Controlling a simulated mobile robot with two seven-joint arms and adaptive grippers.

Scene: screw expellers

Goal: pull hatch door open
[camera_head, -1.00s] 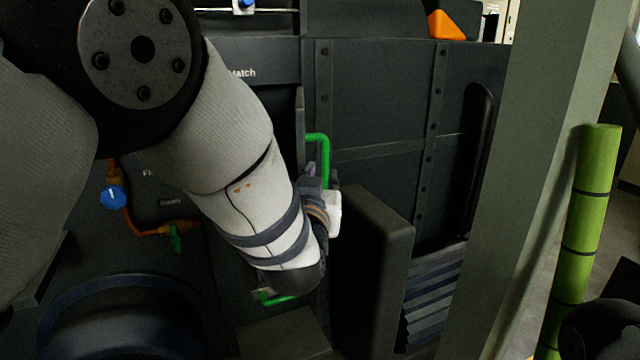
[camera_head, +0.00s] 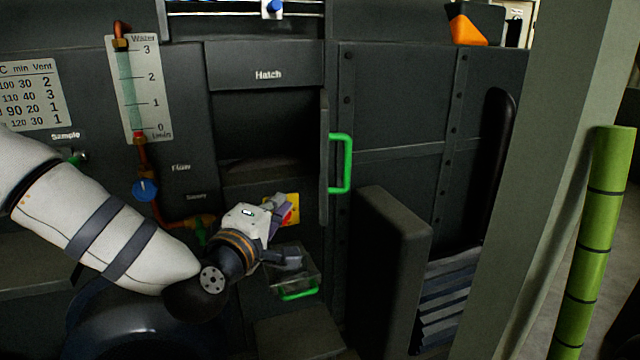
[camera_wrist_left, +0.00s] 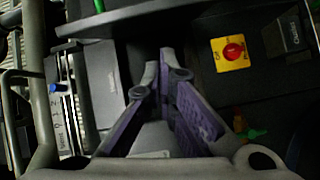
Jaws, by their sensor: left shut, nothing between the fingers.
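The hatch door (camera_head: 324,190) stands swung out from the right side of the hatch opening (camera_head: 262,125), seen nearly edge-on. Its green handle (camera_head: 346,163) is on the face turned to the right. The opening below the "Hatch" label is dark inside. My left gripper (camera_head: 282,206) is below the opening and left of the door's lower end, apart from the handle. In the left wrist view its purple fingers (camera_wrist_left: 160,66) come together at the tips with nothing between them. The door edge (camera_wrist_left: 130,18) crosses the top of that view. My right gripper is not visible.
A red knob on a yellow plate (camera_wrist_left: 232,50) is close to my left gripper. A clear drawer with a green handle (camera_head: 300,294) is below it. A blue valve (camera_head: 145,190) and water gauge are left. A dark box (camera_head: 395,240) juts out right of the door.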

